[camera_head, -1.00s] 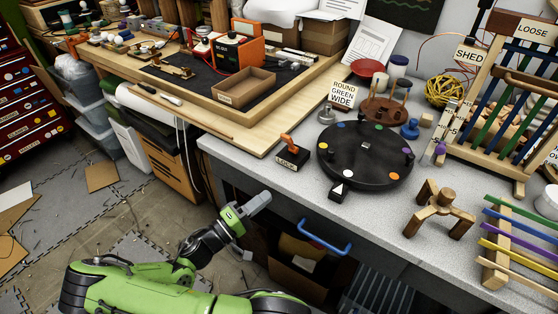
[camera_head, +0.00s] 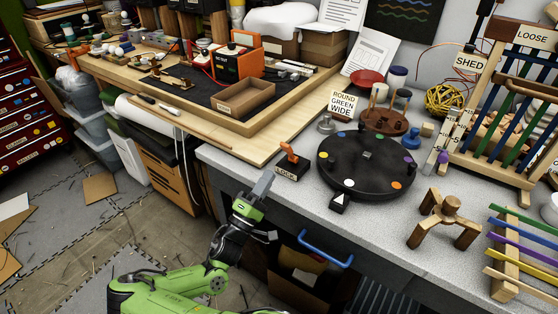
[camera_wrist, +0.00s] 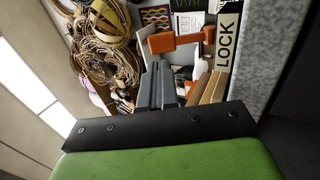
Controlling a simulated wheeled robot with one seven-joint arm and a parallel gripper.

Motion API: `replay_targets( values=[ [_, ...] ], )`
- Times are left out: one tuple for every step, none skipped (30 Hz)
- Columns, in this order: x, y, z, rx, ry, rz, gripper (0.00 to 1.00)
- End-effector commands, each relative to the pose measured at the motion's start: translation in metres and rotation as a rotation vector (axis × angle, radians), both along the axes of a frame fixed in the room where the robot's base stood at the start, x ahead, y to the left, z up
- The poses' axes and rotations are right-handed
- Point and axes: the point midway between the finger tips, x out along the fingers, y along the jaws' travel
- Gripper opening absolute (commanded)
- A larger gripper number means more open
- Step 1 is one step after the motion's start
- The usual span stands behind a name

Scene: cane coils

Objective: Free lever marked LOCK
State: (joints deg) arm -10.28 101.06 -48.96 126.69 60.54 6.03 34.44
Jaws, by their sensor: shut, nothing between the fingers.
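The lever (camera_head: 289,153) is orange and stands on a small black block with a white LOCK label (camera_head: 286,173), near the bench's front edge. In the wrist view the orange lever (camera_wrist: 178,42) lies just beyond the fingertips, and the LOCK label (camera_wrist: 228,40) is at upper right. My gripper (camera_head: 264,182) is shut and empty, just in front of and left of the block. In the wrist view its grey fingers (camera_wrist: 160,72) are together. I cannot tell whether the fingertips touch the lever. A black round turntable (camera_head: 350,178) with coloured dots sits right of the block.
A black block with a white arrow (camera_head: 339,203) sits at the turntable's front. A blue handle (camera_head: 326,250) sticks out from the bench front below. A wooden three-legged stand (camera_head: 447,220) and a rack (camera_head: 497,165) are to the right. A wooden board (camera_head: 240,150) lies behind left.

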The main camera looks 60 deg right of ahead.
Motion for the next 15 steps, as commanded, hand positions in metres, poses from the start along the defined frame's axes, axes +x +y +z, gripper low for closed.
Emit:
replay_targets(
  values=[
    [-0.003,-0.01,0.005,-0.001,-0.002,-0.004,0.0],
    [-0.004,-0.016,0.008,-0.001,-0.002,-0.004,0.0],
    [-0.005,-0.023,0.013,-0.001,-0.002,-0.006,0.0],
    [-0.006,-0.028,0.016,-0.001,-0.002,-0.004,0.0],
    [-0.007,-0.033,0.018,-0.002,-0.004,-0.005,0.0],
    [-0.008,-0.039,0.022,-0.001,-0.003,-0.004,0.0],
    [-0.008,-0.044,0.024,0.0,-0.001,-0.004,0.0],
    [-0.008,-0.047,0.026,0.0,-0.001,-0.003,0.0],
    [-0.009,-0.051,0.029,0.0,-0.001,-0.003,0.0],
    [-0.009,-0.054,0.03,0.001,-0.002,-0.003,0.0],
    [-0.009,-0.055,0.031,0.001,-0.001,-0.002,0.0],
    [-0.009,-0.057,0.033,0.0,0.0,-0.001,0.0],
    [-0.009,-0.058,0.034,0.0,0.0,-0.001,0.0],
    [-0.009,-0.059,0.034,0.0,0.001,-0.001,0.0],
    [-0.009,-0.059,0.034,0.0,0.001,-0.001,0.0]
  ],
)
